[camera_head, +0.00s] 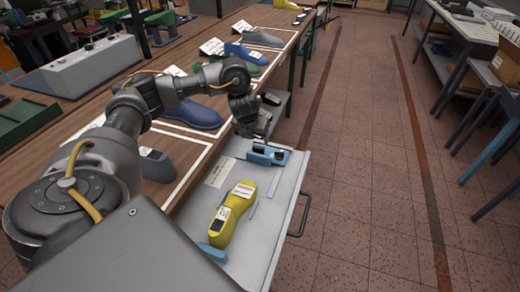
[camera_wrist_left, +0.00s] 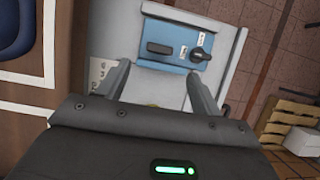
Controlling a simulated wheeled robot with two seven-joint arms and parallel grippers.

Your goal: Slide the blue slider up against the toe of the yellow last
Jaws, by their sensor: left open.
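The yellow last (camera_head: 235,210) lies on a light grey tray table (camera_head: 284,215), with white labels on it. The blue slider (camera_head: 266,157), a flat block with a black grip and a black knob, is on the same surface beyond the last's far end, with a gap between them. It also shows in the left wrist view (camera_wrist_left: 178,62), ahead of the fingertips. My left gripper (camera_wrist_left: 160,80) is open and empty, its fingers short of the slider. In the head view the left gripper (camera_head: 252,130) is above the slider's far side. My right gripper is not in view.
A blue block (camera_head: 211,253) sits at the last's near end. Pale strips lie right of the last. Left is a wooden bench with a blue last (camera_head: 192,115) and other lasts in white outlines. A dark handle (camera_head: 301,215) juts from the tray's right edge.

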